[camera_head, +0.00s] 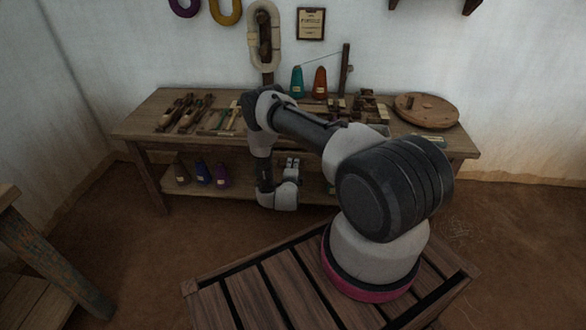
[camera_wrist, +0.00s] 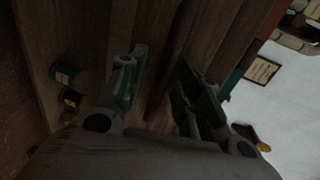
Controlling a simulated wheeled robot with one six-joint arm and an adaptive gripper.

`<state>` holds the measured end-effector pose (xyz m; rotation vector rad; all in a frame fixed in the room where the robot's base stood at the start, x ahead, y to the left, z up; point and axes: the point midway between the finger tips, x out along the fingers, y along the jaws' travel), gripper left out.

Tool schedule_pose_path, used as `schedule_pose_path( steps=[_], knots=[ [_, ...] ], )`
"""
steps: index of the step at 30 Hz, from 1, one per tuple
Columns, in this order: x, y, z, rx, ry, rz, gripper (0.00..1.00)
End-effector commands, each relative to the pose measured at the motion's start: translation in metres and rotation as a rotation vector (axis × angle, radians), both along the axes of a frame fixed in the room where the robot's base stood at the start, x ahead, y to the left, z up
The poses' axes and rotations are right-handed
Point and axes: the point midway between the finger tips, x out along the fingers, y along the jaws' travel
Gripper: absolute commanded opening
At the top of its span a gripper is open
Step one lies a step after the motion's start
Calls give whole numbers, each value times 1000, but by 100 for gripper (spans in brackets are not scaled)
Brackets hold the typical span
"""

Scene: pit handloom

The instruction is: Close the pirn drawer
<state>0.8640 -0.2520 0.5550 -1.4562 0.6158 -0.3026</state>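The pirn drawer cannot be picked out for certain; my arm covers the middle of the wooden workbench (camera_head: 140,125) in the head view. My gripper (camera_head: 292,163) is below the front edge of the bench top, above the lower shelf. In the wrist view my gripper (camera_wrist: 160,84) has its two fingers apart, with nothing seen between them but dark brown wood (camera_wrist: 155,25) beyond. Whether the fingers touch that wood cannot be told in the dim light.
Wooden tools (camera_head: 185,112), a teal cone (camera_head: 297,82), an orange cone (camera_head: 320,82) and a round wooden disc (camera_head: 426,110) are on the bench. Several cones, one blue (camera_head: 203,172), stand on the lower shelf. Another wooden frame (camera_head: 50,255) is at left. Floor between is clear.

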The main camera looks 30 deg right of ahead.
Motion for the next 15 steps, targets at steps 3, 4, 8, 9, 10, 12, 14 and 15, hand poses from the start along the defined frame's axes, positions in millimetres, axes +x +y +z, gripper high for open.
schedule_pose_path(
  steps=[3, 4, 8, 9, 10, 12, 14, 15],
  knots=[
    [0, 0, 0, 0, 0, 0, 28],
    [0, 0, 0, 0, 0, 0, 23],
    [0, 0, 0, 0, 0, 0, 0],
    [0, 0, 0, 1, 1, 0, 0],
    [0, 0, 0, 1, 1, 0, 0],
    [-1, 0, 0, 1, 1, 0, 0],
    [-1, 0, 0, 1, 1, 0, 0],
    [0, 0, 0, 1, 1, 0, 0]
  ],
)
